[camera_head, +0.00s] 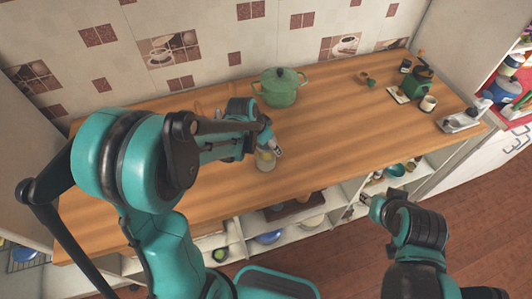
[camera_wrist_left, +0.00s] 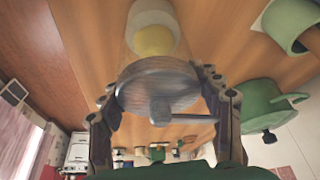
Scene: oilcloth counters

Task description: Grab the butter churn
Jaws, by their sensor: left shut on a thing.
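The butter churn (camera_head: 265,161) is a small clear jar with something yellow inside, standing on the wooden counter. In the left wrist view the churn (camera_wrist_left: 157,82) shows its round grey metal lid and crank, with the yellow contents behind. My left gripper (camera_head: 270,148) is shut on the churn, with a finger on each side of its lid. The gripper's fingers (camera_wrist_left: 158,95) also show in the left wrist view. My arm hides part of the churn in the head view. My right gripper (camera_head: 365,199) is out in front of the counter, away from the churn; its jaws are too small to read.
A green lidded pot (camera_head: 279,92) stands behind the churn. Farther right are a green grinder (camera_head: 420,79), a white mug (camera_head: 428,103) and a pale tray (camera_head: 458,122). The counter (camera_head: 335,120) is clear between. Shelves with dishes lie below the front edge.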

